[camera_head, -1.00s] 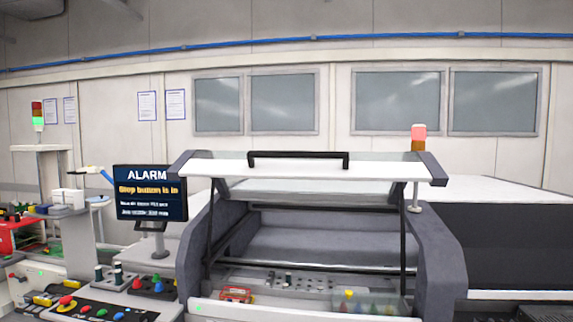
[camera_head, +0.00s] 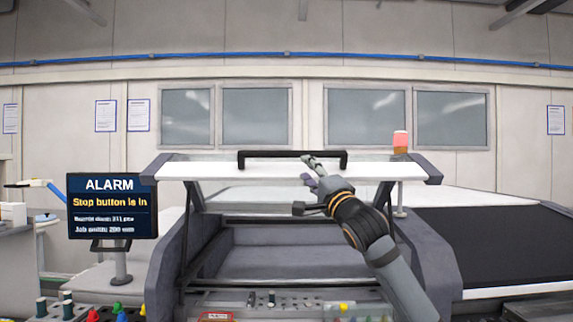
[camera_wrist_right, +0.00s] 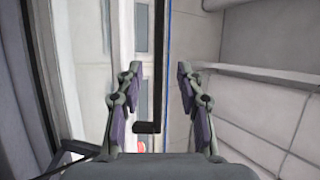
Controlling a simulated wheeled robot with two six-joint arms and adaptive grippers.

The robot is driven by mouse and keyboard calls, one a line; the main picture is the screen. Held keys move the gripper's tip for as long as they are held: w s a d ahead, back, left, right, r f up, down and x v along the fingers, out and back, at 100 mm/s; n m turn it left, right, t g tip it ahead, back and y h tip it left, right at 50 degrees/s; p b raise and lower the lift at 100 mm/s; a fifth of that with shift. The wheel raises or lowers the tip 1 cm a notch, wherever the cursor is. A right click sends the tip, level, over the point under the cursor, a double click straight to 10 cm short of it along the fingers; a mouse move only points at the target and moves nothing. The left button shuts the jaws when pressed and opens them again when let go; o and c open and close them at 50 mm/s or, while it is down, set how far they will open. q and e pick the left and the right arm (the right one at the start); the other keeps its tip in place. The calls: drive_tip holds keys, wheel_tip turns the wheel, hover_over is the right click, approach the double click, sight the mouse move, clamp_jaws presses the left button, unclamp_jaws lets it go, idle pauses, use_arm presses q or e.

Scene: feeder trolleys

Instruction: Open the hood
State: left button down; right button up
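The hood (camera_head: 222,172) of the machine is up on dark struts, its white front edge raised above the grey interior. A black bar handle (camera_head: 262,154) runs along that edge. My right gripper (camera_head: 309,169) is at the right part of the handle. My left gripper is not in view.
A screen (camera_head: 112,206) left of the machine reads "ALARM, Stop button is in". A red-topped beacon (camera_head: 400,143) stands at the hood's right side. A dark conveyor-like surface (camera_head: 490,245) lies to the right.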

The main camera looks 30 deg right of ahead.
sight(295, 155)
drive_tip(key=p+x, duration=0.8)
drive_tip(key=x, duration=0.1)
drive_tip(key=shift+w+d+r, duration=0.2)
drive_tip(key=shift+r, duration=0.1)
drive_tip(key=shift+w+d+p, duration=0.1)
drive_tip(key=shift+w+p, duration=0.35)
drive_tip(key=shift+p, duration=0.05)
drive_tip(key=shift+c, duration=0.2)
clamp_jaws()
